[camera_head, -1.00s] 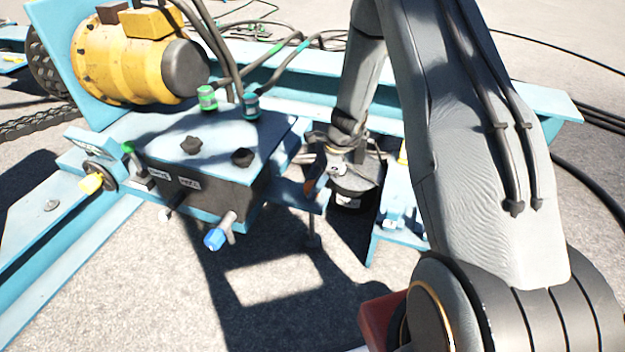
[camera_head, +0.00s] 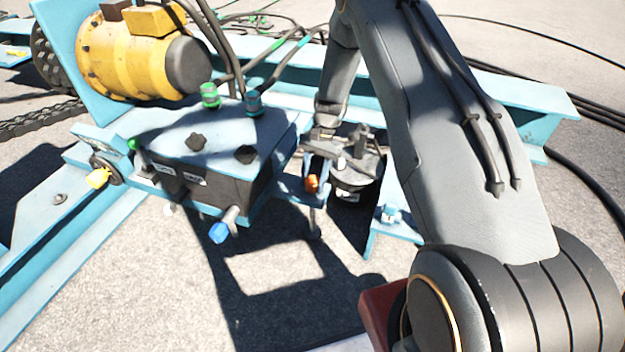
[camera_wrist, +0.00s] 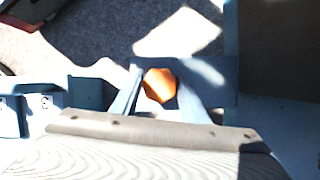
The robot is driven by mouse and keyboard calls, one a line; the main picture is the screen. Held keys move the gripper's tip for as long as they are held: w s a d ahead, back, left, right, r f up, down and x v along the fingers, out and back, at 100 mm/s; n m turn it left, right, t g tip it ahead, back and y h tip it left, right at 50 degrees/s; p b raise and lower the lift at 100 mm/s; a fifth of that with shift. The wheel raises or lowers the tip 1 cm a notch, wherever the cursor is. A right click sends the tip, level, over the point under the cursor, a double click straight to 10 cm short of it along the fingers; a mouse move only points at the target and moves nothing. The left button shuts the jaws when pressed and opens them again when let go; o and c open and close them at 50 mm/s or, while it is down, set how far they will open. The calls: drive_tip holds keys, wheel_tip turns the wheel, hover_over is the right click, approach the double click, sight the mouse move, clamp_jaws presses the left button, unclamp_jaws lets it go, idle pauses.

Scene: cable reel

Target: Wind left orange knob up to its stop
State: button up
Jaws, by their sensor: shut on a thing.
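One orange knob (camera_head: 312,183) shows in the head view, at the blue bracket just right of the dark control box. In the wrist view the orange knob (camera_wrist: 159,86) sits between the two slanted fingers of my gripper (camera_wrist: 160,90). My gripper (camera_head: 322,172) is shut on it. In the head view my wrist and gripper body hide part of the knob's surroundings. The knob's stop cannot be made out in either view. No second orange knob can be made out.
The dark control box (camera_head: 200,172) has black knobs on top and a blue-tipped lever (camera_head: 219,232) in front. A yellow motor (camera_head: 130,60) stands behind. Blue beams surround the spot; open ground lies in front.

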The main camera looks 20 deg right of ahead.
drive_tip(key=shift+w+n+h, duration=0.15)
drive_tip(key=shift+n+h, duration=0.25)
drive_tip(key=shift+n, duration=0.5)
drive_tip(key=o, duration=1)
drive_tip(key=shift+r, duration=0.1)
drive_tip(key=p+v, duration=0.1)
drive_tip(key=v, duration=0.6)
drive_tip(key=shift+w+r, duration=0.25)
